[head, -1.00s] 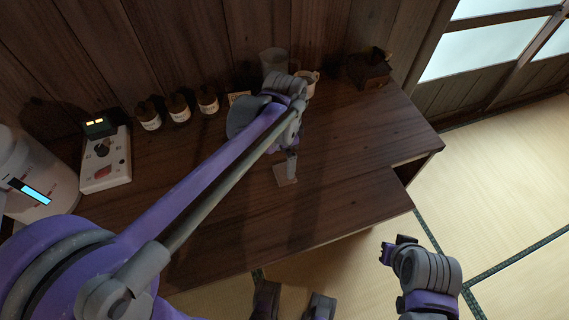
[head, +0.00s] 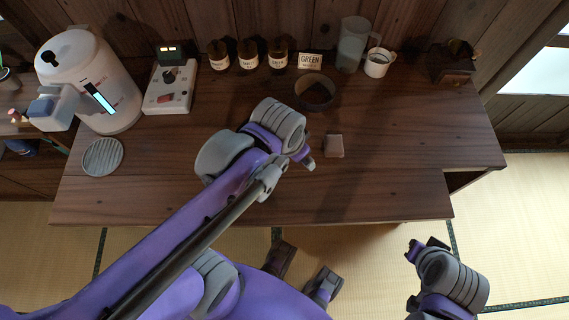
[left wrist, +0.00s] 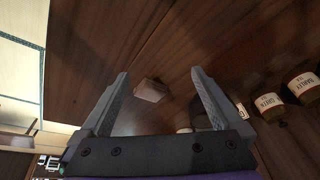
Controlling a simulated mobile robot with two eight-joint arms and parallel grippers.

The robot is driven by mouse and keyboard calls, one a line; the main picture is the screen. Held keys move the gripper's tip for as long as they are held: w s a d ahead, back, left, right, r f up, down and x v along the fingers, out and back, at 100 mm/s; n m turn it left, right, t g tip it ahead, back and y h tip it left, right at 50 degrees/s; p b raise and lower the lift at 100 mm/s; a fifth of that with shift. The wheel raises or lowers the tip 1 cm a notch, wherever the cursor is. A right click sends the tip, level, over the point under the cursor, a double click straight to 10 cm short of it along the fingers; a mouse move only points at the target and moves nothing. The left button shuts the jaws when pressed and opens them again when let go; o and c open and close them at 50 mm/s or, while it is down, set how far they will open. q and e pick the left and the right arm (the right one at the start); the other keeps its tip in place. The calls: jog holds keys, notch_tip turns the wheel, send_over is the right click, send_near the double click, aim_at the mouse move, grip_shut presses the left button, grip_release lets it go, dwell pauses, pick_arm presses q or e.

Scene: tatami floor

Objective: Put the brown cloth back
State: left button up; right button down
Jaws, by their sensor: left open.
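The brown cloth (head: 334,146), a small folded square, lies flat on the wooden desk, right of the middle in the head view. My left gripper (head: 308,163) is just left of it in that view, pointing down toward the desk. In the left wrist view the cloth (left wrist: 150,90) shows beyond and between the two spread fingers (left wrist: 160,82), apart from both. The left gripper is open and empty. My right gripper (head: 426,246) is low at the right, in front of the desk and away from the cloth; its jaw opening is unclear.
The desk (head: 400,190) is clear right of the cloth. Behind stand a dark round bowl (head: 315,92), a GREEN card (head: 310,61), several brown jars (head: 249,54), a glass pitcher (head: 353,45), a white mug (head: 378,62) and a dark wooden box (head: 452,62).

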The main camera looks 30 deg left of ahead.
pick_arm(q)
jog(key=s+f+n, duration=0.1)
jog(key=s, duration=0.1)
jog(key=s+a+f+n+t, duration=0.1)
jog(key=s+f+n, duration=0.1)
jog(key=shift+a+f, duration=0.15)
jog(key=shift+f, duration=0.05)
jog(key=shift+w+r, duration=0.1)
pick_arm(e)
jog(key=shift+w, duration=0.1)
pick_arm(q)
jog(key=r+p, duration=0.1)
jog(key=w+r+p, duration=0.1)
jog(key=r+p, duration=0.1)
jog(key=shift+r, duration=0.3)
pick_arm(e)
jog(key=r, duration=0.2)
jog(key=w+r, duration=0.1)
jog(key=shift+r, duration=0.35)
pick_arm(q)
jog(key=shift+s, duration=0.1)
pick_arm(e)
jog(key=shift+s, duration=0.15)
